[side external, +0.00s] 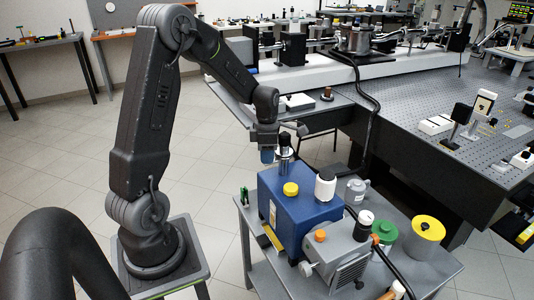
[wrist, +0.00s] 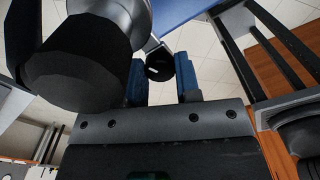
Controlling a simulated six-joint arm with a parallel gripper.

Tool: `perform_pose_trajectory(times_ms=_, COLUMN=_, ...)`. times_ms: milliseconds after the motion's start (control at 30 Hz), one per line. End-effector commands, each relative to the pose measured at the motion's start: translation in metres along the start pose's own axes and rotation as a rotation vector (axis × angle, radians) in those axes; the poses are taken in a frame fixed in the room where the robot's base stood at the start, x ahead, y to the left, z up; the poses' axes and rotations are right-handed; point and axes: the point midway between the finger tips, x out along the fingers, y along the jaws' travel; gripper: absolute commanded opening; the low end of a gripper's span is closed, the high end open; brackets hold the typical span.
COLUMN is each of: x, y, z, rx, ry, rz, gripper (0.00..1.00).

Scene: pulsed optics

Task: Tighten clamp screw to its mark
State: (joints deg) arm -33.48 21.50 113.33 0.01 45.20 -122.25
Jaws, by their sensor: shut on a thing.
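My gripper (side external: 267,154) is beside the upright metal and black fitting (side external: 284,150) on top of the blue pump box (side external: 300,205). In the wrist view, the two blue fingers of my gripper (wrist: 161,84) are shut on a small round black knob (wrist: 158,66), which appears to be the clamp screw. A small white patch shows on the knob's face. A large dark cylinder with a grey upper part (wrist: 85,60) fills the upper left, close to the fingers. I cannot make out a separate target mark, and the side view hides the knob.
A black hose runs over the cart's right side. A perforated optics table (side external: 430,110) stands behind; tiled floor is clear at left.

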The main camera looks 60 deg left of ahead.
Motion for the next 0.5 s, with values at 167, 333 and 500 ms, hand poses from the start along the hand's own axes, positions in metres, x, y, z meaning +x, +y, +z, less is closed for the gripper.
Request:
perform_pose_trajectory(times_ms=167, x=-0.0009, y=0.0003, z=0.0003, rx=0.041, ry=-0.001, rz=0.001, gripper=0.07)
perform_pose_trajectory(times_ms=333, x=-0.0010, y=0.0003, z=0.0004, rx=0.052, ry=-0.001, rz=0.001, gripper=0.07)
perform_pose_trajectory(times_ms=500, x=-0.0010, y=0.0003, z=0.0004, rx=0.052, ry=-0.002, rz=0.002, gripper=0.07)
